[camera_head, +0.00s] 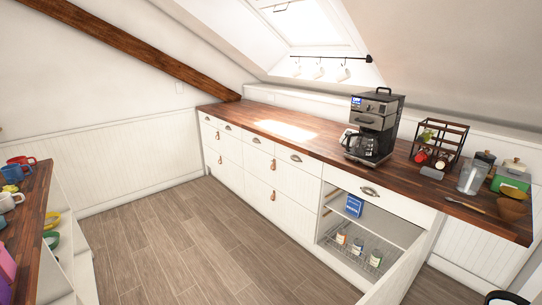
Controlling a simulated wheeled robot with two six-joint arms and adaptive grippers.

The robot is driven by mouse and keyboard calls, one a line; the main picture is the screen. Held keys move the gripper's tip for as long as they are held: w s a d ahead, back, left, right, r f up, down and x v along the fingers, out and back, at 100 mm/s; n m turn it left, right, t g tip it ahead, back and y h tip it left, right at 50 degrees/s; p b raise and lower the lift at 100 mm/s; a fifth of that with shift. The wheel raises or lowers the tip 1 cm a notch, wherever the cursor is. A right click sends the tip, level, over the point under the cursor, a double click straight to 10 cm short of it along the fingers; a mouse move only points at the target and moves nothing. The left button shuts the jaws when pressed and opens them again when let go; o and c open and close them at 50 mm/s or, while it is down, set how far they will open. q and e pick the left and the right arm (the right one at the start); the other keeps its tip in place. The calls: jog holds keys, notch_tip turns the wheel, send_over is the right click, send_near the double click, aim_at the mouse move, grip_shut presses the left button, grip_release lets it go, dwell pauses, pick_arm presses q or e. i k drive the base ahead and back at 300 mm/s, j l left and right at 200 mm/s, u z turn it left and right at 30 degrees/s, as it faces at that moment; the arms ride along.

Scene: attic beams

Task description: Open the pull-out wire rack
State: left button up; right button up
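The wire rack (358,254) is low inside an open white cabinet (327,216) at the right end of the counter. Several small jars (358,246) with pale labels stand on it. The rack appears to sit within the cabinet opening, below a white shelf (385,226). A blue box (354,206) stands on that shelf. The cabinet door (397,272) stands open on the right side and may hide part of the rack. Neither of my grippers can be made out in the head view.
A shelf unit with mugs (12,172) stands at left. A dark curved object (504,296) shows at bottom right. The plank floor (200,245) between is clear.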

aim_at(330, 239)
jog(key=l+z, duration=0.15)
jog(key=z, duration=1.15)
jog(key=i+j+u, duration=0.2)
jog(key=j+u, duration=0.2)
jog(key=i+j+u, duration=0.8)
jog(key=i+u, duration=0.15)
jog(key=i, duration=0.15)
